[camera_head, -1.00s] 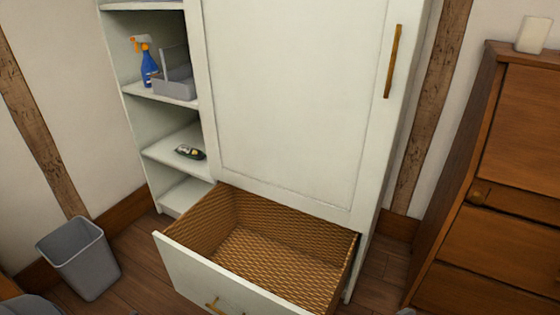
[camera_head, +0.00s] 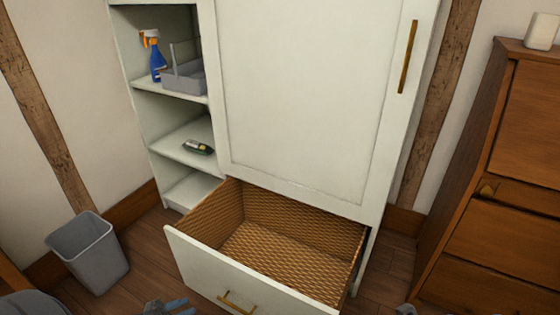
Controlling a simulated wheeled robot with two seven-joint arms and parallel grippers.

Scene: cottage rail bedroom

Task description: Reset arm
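My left gripper (camera_head: 168,306) shows only in part at the bottom edge, in front of the open drawer (camera_head: 195,262). Its grey-blue finger parts are cut off by the frame, so I cannot tell whether it is open or shut. I see nothing held in the part that shows. A small grey piece at the bottom edge, right of the drawer, may be part of my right arm; the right gripper itself is not clearly in view.
The white wardrobe (camera_head: 300,95) has its wicker-lined, empty drawer pulled out. Its shelves hold a blue spray bottle (camera_head: 157,62), a grey caddy (camera_head: 186,80) and a small dark item (camera_head: 198,147). A grey bin (camera_head: 92,255) stands left; a wooden dresser (camera_head: 500,220) stands right.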

